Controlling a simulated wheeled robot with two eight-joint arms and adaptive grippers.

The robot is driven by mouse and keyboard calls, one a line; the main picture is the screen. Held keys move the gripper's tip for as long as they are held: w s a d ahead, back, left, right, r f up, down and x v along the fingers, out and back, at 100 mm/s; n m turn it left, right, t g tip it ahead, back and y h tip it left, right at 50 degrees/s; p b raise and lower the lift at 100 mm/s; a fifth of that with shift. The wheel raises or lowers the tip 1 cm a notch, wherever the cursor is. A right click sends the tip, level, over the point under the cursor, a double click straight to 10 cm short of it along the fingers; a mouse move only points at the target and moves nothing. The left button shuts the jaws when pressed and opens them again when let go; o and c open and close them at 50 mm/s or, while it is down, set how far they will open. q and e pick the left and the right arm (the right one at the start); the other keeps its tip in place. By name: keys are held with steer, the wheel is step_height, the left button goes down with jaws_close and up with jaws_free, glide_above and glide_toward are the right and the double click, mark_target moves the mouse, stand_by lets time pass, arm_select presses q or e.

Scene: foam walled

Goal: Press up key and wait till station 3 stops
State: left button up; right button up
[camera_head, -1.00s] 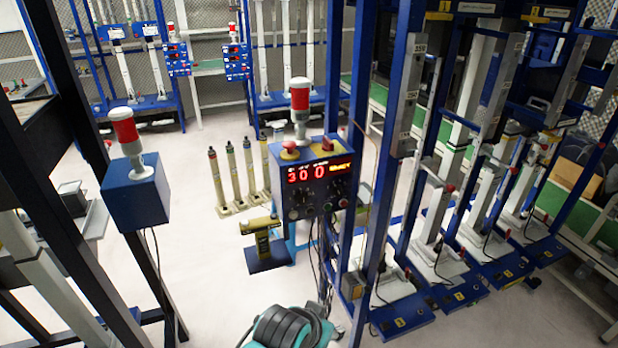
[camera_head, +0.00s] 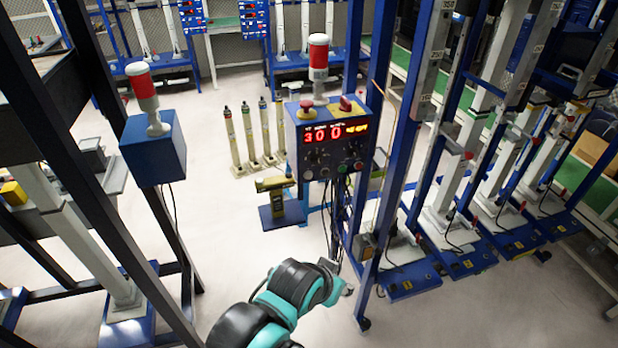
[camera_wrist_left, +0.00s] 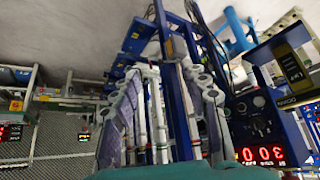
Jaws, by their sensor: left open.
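A blue control box (camera_head: 334,160) stands left of the station frames in the head view. Its lit red display (camera_head: 335,132) shows digits like 300 beside a small blurred word. Small knobs and buttons (camera_head: 335,168) sit below; I cannot tell which is the up key. The box also appears upside down at the right of the left wrist view (camera_wrist_left: 258,128). Station columns (camera_head: 465,130) stand right of the box; station 3 cannot be singled out. My right gripper does not show.
A red-and-white beacon (camera_head: 318,60) tops the control box. A second blue box (camera_head: 152,148) with a beacon stands left. Dark frame posts (camera_head: 75,110) rise at left.

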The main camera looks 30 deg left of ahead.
arm_select(q)
jaws_close()
stand_by(1.1)
